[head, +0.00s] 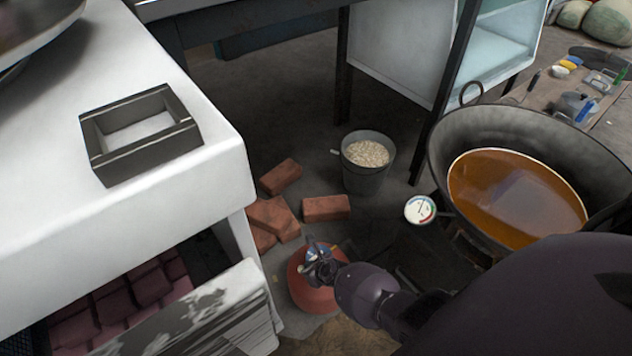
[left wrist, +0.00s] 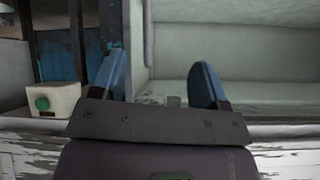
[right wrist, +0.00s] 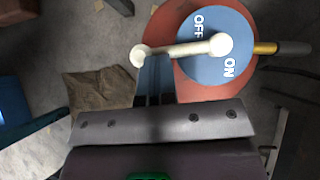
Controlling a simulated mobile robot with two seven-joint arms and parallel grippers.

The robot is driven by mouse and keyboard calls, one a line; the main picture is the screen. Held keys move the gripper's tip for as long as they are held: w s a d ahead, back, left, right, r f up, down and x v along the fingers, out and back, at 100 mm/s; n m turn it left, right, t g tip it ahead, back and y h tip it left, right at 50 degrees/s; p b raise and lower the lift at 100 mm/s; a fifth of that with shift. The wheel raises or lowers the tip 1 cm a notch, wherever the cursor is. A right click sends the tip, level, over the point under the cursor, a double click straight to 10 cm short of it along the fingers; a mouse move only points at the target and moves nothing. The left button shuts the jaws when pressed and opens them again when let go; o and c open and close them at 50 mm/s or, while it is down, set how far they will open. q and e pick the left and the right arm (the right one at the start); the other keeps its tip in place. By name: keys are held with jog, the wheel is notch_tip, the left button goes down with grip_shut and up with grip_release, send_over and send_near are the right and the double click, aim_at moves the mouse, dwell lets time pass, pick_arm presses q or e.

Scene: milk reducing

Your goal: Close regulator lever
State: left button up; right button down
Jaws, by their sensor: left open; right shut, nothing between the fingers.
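The regulator in the right wrist view is a blue disc (right wrist: 194,72) marked OFF and ON, on top of a red gas cylinder (right wrist: 160,28). Its white lever (right wrist: 182,49) lies across the disc, its rounded outer end sticking out past the left edge. My right gripper (right wrist: 153,72) is shut and empty, its fingertips at the lever near that outer end; I cannot tell if they touch. In the head view my right gripper (head: 316,262) covers much of the regulator on the red cylinder (head: 312,292). My left gripper (left wrist: 157,75) is open and empty, outside the head view.
Red bricks (head: 272,217) and a grey bucket of pale grains (head: 367,165) stand behind the cylinder. A large pan of amber liquid (head: 515,198) with a round thermometer (head: 420,209) is at right. A white counter (head: 60,130) is at left. A brass-coloured outlet (right wrist: 266,48) leaves the regulator.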

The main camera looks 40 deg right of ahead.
jog(key=shift+w+a+f, duration=0.1)
jog(key=shift+a+f, duration=0.05)
jog(key=shift+a, duration=0.1)
jog(key=shift+a+f, duration=0.1)
jog(key=shift+a, duration=0.05)
dwell(0.5)
